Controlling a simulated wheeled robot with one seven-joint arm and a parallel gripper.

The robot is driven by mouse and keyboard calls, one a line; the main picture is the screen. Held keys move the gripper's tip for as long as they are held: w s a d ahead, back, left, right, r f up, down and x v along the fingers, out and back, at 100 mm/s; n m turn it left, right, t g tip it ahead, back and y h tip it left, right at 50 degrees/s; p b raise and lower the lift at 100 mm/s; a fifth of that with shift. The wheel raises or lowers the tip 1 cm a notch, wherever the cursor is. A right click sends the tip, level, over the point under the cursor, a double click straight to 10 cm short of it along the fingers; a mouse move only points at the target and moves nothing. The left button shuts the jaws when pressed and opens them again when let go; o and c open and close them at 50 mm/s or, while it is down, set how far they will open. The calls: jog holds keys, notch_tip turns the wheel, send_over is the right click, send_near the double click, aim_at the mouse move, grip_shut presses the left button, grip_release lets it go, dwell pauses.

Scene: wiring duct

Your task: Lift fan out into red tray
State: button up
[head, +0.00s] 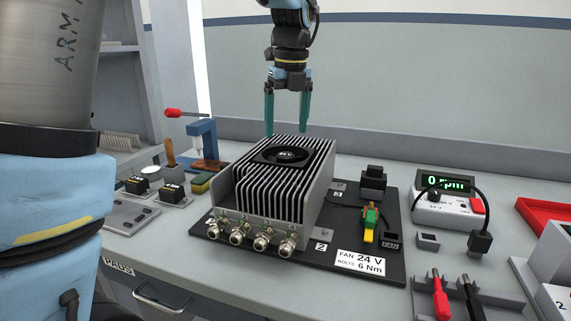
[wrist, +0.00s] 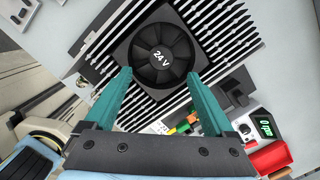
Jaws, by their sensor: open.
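The black round fan (head: 284,155) sits in a square black frame on top of the grey finned heat-sink unit (head: 318,190). In the wrist view the fan (wrist: 158,54) is marked 24 V and lies just beyond my fingertips. My gripper (head: 287,128) has two teal fingers, open and empty, pointing down above the unit's far side. In the wrist view the fingers (wrist: 160,76) stand apart, one toward each side of the fan frame. A red tray (head: 540,212) is at the right edge of the head view, partly cut off.
The unit stands on a black board (head: 390,262) with a label reading FAN 24 V, BOLTS 6 Nm. A green-yellow connector (head: 370,222) and a meter (head: 443,205) with a cable stand to the right. A blue stand (head: 205,138) and small black parts are at left.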

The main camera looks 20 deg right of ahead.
jog(key=shift+w+f+p, duration=0.25)
jog(key=shift+f, duration=1.4)
jog(key=shift+w+f+p, duration=0.2)
jog(key=shift+f, duration=1.4)
jog(key=c, duration=1.3)
notch_tip(320, 180, up, 10)
jog(key=shift+r+b, duration=0.1)
jog(key=shift+b, duration=0.2)
notch_tip(320, 180, up, 6)
jog(key=p, duration=0.7)
send_over(285, 154)
jog(key=shift+s+r, duration=0.15)
jog(key=shift+s, duration=0.05)
